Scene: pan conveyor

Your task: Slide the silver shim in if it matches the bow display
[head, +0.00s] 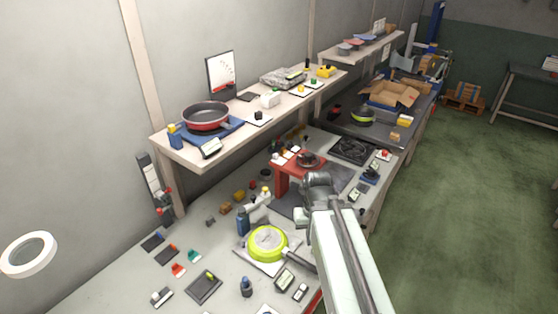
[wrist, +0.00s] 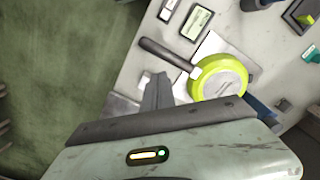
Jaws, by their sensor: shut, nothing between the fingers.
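My gripper (wrist: 157,90) is shut and empty; its fingertips show in the wrist view just left of a lime-green pan (wrist: 218,80). In the head view my arm hides most of the gripper. The pan, with a dark handle, lies on a light grey plate (head: 246,256) on the lower bench. Small display units with pale screens, one (head: 285,279) and another (head: 300,292), stand in front of the pan. The wrist view also shows one screen (wrist: 197,22). I cannot read them or tell which is the bow display. I cannot make out the silver shim for certain.
A red stand (head: 282,180) with a dark item on top is behind my arm. A blue upright tool (head: 242,223) stands beside the pan. Small coloured parts lie along the bench's left. A shelf above holds a red-rimmed pan (head: 206,116). Green floor (head: 460,210) is clear at right.

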